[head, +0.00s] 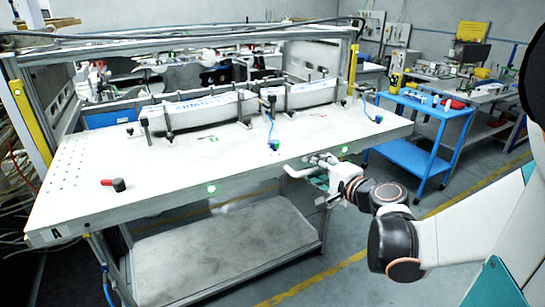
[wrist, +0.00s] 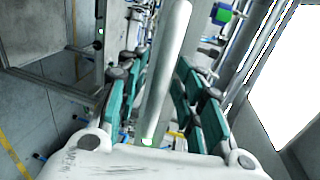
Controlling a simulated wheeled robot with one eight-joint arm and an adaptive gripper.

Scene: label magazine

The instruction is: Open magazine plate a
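The large white plate (head: 240,150) lies flat on top of the metal-framed table and is marked "A" at its front left corner. A red-handled black knob (head: 113,184) sits near its left front. My gripper (head: 312,172) is beside the plate's front edge, toward the right and slightly below the top. In the wrist view my gripper (wrist: 160,85) has its teal-padded fingers spread apart. A pale round bar (wrist: 168,70) runs lengthwise between them, with gaps visible at both sides. I cannot tell clearly what this bar belongs to.
Two long white labelled blocks (head: 200,108) stand between black clamps at the plate's back. A blue cart (head: 425,110) stands right of the table. A grey lower shelf (head: 220,250) is beneath the plate. The floor in front is open.

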